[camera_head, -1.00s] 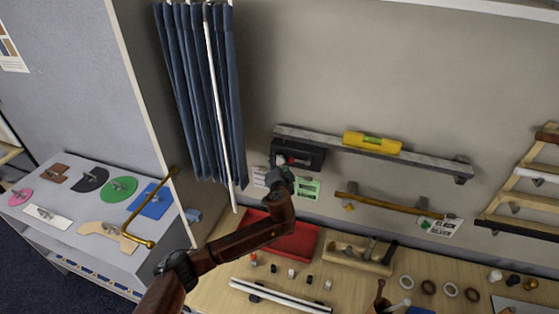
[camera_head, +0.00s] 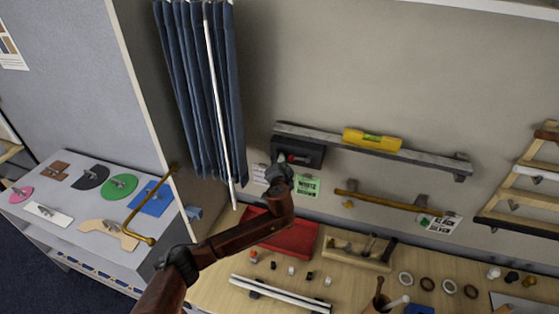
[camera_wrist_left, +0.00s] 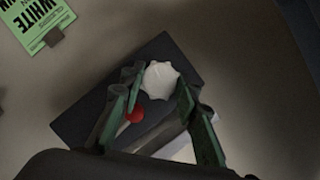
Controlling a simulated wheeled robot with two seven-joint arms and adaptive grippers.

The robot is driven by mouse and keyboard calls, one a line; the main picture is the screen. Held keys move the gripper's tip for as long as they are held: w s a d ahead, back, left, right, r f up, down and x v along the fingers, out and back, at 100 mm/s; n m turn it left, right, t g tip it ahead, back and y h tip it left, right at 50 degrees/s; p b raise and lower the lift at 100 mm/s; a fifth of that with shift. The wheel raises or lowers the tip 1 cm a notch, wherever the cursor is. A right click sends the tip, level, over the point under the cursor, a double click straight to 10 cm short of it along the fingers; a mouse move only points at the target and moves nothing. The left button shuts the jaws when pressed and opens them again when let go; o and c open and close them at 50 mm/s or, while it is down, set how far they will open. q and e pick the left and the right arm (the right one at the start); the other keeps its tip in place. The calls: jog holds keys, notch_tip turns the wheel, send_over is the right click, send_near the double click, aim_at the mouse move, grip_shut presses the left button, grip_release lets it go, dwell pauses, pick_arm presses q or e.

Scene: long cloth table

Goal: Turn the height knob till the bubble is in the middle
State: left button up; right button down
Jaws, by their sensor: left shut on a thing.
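The yellow spirit level (camera_head: 371,140) rests on a long grey shelf rail (camera_head: 430,160) on the wall. Its vial is too small to read the bubble. A black box (camera_head: 312,149) sits under the rail's left end. In the left wrist view the black box (camera_wrist_left: 82,112) carries a pale lobed knob (camera_wrist_left: 162,80) and a small red part (camera_wrist_left: 134,113). My left gripper (camera_head: 281,163) is at the front of the box. In the left wrist view my left gripper (camera_wrist_left: 158,98) has its fingers on either side of the knob, shut on it. The knob is hidden in the head view. My right gripper is out of view.
Below are a brass rail (camera_head: 385,203), a red tray (camera_head: 290,238) and a wooden tool holder (camera_head: 345,258) on the bench. Blue curtains (camera_head: 205,95) hang left of the box. A green label (camera_head: 307,187) is close by the gripper.

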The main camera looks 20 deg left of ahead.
pick_arm(q)
jog(key=shift+c, duration=0.5)
jog(key=m+b, duration=0.1)
jog(key=m+t+y+b, duration=0.1)
jog(key=shift+f+m+b, duration=0.3)
jog(key=shift+m+b, duration=0.05)
jog(key=shift+m, duration=0.05)
jog(key=m+t+y+b, duration=0.1)
jog(key=m+b, duration=0.1)
jog(key=m, duration=0.1)
jog(key=shift+b, duration=0.3)
jog(key=shift+m+t+b, duration=0.3)
jog(key=shift+m+b, duration=0.25)
jog(key=shift+m, duration=0.25)
jog(key=o, duration=1.2)
jog(key=shift+r, duration=0.1)
jog(key=shift+c, duration=0.2)
